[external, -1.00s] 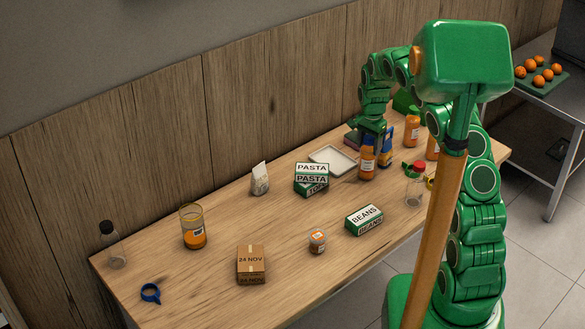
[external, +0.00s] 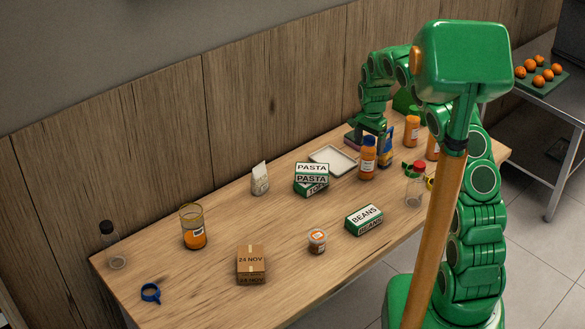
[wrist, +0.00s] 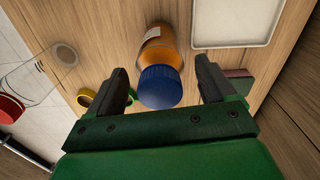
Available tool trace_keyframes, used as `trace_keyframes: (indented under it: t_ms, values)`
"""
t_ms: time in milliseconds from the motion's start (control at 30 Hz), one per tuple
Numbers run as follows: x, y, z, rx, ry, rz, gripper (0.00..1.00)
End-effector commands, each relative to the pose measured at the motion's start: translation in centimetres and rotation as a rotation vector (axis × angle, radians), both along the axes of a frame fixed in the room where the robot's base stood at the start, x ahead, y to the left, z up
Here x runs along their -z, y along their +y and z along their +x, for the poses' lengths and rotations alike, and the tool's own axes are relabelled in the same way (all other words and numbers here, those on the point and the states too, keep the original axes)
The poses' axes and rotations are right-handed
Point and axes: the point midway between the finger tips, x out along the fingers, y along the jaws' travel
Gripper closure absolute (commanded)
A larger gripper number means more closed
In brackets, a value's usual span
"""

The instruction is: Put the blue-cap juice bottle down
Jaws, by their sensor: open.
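The blue-cap juice bottle (external: 367,160) stands upright on the wooden table, to the right of a white tray. It holds orange juice and has a white label. In the wrist view the bottle (wrist: 160,72) shows with its blue cap toward me, just past and between my two dark fingers. My gripper (wrist: 166,82) is open, with a gap between each finger and the bottle. In the external view my gripper (external: 374,132) is above and behind the bottle, apart from it.
The white tray (external: 318,156) lies left of the bottle. A clear bottle with a red cap (external: 414,188) stands to its right, and another juice bottle (external: 412,131) stands behind.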

Motion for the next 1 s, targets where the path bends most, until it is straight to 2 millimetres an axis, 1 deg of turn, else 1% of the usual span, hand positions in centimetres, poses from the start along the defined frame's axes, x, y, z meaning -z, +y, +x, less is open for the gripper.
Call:
trace_keyframes:
  t_ms: [167,267,500,600,700,800,1000]
  values:
    - [-2.2,0.0,0.1,0.000,-0.002,0.001,0.16]
    - [-3.8,0.0,0.1,0.000,-0.003,0.001,0.16]
    - [-8.4,0.0,0.1,0.000,-0.005,0.002,0.16]
    - [-10.0,0.1,0.1,0.000,-0.004,0.002,0.16]
    - [-11.0,0.1,0.1,-0.001,-0.004,0.002,0.16]
    - [-11.4,0.0,0.1,0.000,-0.002,0.001,0.16]
    - [-11.4,0.0,0.0,0.000,-0.001,0.001,0.16]
